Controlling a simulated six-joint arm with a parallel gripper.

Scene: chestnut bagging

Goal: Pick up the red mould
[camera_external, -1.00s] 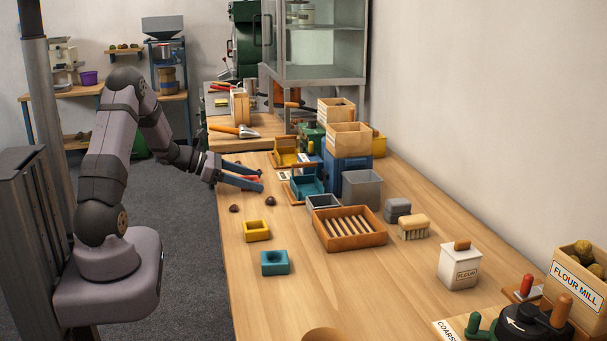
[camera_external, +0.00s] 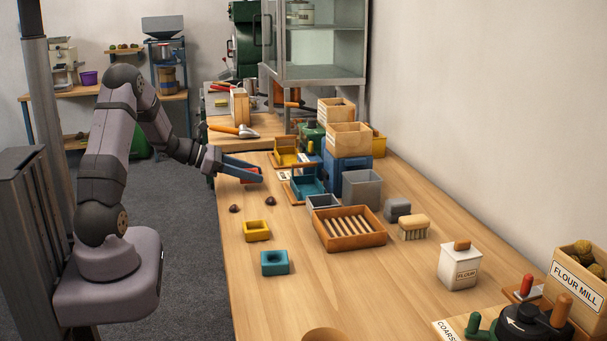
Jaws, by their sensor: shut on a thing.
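The red mould (camera_external: 250,176) is at the left edge of the wooden table, partly hidden by my fingers. My gripper (camera_external: 256,176) reaches over the table edge from the left, its blue fingers shut on the red mould. Whether the mould is clear of the tabletop is hard to tell at this size. A yellow mould (camera_external: 257,232) and a teal mould (camera_external: 275,263) stand on the table nearer the camera.
Two chestnuts (camera_external: 270,201) lie just in front of my gripper.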

